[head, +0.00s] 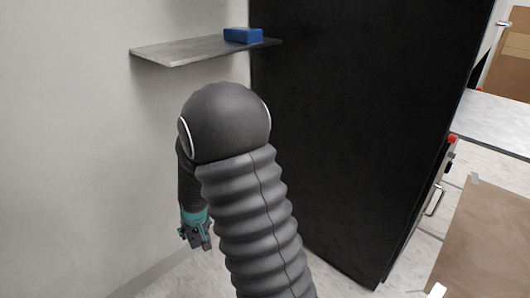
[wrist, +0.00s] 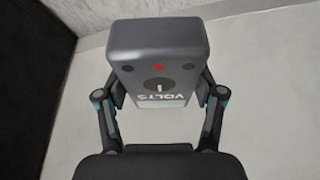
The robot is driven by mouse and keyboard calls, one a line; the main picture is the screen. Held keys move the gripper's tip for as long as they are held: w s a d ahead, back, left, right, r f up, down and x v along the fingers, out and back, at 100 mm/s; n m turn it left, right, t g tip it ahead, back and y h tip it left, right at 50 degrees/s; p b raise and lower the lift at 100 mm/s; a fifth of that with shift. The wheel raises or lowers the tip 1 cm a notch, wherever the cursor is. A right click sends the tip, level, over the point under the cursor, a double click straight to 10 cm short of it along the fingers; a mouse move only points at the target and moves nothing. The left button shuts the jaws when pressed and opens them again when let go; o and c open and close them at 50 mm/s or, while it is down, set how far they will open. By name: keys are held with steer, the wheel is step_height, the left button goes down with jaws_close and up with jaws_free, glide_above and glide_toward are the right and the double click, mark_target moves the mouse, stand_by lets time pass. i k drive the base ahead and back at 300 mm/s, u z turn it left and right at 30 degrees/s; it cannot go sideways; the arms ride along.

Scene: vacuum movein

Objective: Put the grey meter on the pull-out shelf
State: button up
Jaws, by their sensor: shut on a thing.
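The grey meter (wrist: 154,45) fills the upper middle of the wrist view, with a red dot, a dial and the upside-down word VOLTS on its face. My gripper (wrist: 160,90) is shut on it, one finger on each side. In the head view my gripper (head: 196,237) hangs low at left, beside the wall and well below the shelf; the meter is hard to make out there. A flat grey shelf (head: 175,52) juts out at upper left, beside the tall black panel. I cannot tell from its look whether it pulls out.
A blue block (head: 243,35) lies on the right part of the shelf; its left part is bare. The black panel (head: 360,120) stands right of my arm. A pale wall (head: 70,150) is at left. A light worktop (head: 495,118) and a brown surface (head: 490,240) are at right.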

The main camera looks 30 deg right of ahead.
mark_target(508, 118)
steer(key=k, duration=0.95)
steer(key=z, duration=1.55)
